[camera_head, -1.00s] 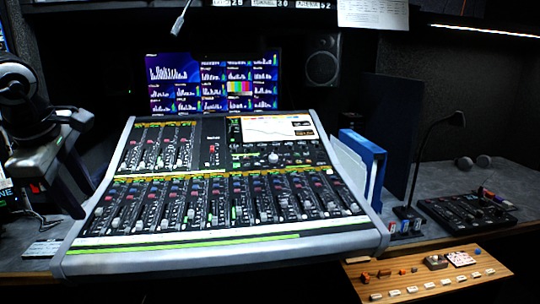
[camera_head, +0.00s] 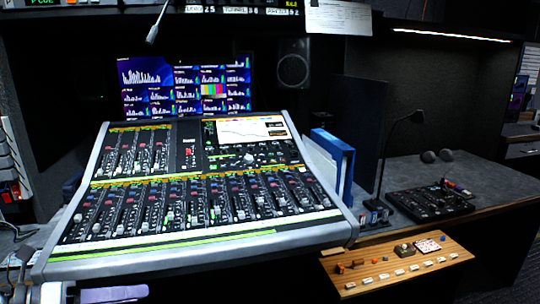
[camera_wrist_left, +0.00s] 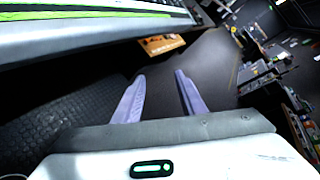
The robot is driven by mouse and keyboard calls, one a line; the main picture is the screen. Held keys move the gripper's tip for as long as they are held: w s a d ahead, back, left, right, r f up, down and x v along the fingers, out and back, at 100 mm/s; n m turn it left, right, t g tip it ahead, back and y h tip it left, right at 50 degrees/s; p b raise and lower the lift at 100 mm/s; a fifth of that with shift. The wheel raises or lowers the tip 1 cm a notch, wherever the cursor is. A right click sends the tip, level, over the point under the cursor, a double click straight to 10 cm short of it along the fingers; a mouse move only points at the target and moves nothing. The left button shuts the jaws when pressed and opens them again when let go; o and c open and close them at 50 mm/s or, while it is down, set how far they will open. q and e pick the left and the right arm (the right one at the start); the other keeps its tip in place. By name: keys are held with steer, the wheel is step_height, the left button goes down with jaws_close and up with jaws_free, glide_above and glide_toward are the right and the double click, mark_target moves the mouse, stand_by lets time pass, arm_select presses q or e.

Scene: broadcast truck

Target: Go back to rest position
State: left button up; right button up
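My left gripper shows at the bottom left edge of the head view, where a pale purple finger (camera_head: 113,294) lies just in front of the console's near edge. In the left wrist view my left gripper (camera_wrist_left: 160,90) has its two purple fingers apart, with nothing between them but dark floor. The large mixing console (camera_head: 200,258), with rows of faders, fills the middle of the head view. Its near edge (camera_wrist_left: 90,40) crosses the top of the left wrist view, apart from the fingers. My right gripper is in neither view.
A wooden shelf with small blocks (camera_head: 395,270) juts out at the console's right. A blue binder (camera_head: 336,160), a gooseneck lamp (camera_head: 385,150) and a small black control panel (camera_head: 430,201) stand on the desk. Screens (camera_head: 185,88) are behind. Floor below the gripper looks clear.

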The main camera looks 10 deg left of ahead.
arm_select(q)
steer(key=s+d+f+n+t+y+p, duration=0.1)
steer(key=s+d+f+n+t+y, duration=0.2)
steer(key=f+n, duration=0.65)
steer(key=s+d+f+n+t+y+p, duration=0.15)
steer(key=s+f+n+y, duration=0.4)
steer(key=n, duration=0.75)
steer(key=s+d+f+n+g+h, duration=0.1)
steer(key=s+d+f+n+g, duration=0.1)
steer(key=s+d+f+n, duration=0.2)
steer(key=s+d+f+n+g, duration=0.3)
steer(key=s+d+f+n, duration=0.2)
steer(key=d, duration=0.4)
steer(key=shift+s+d+f+n+h, duration=0.25)
steer(key=shift+d+f+n+h, duration=0.15)
steer(key=shift+f+n, duration=0.55)
steer(key=shift+r, duration=0.1)
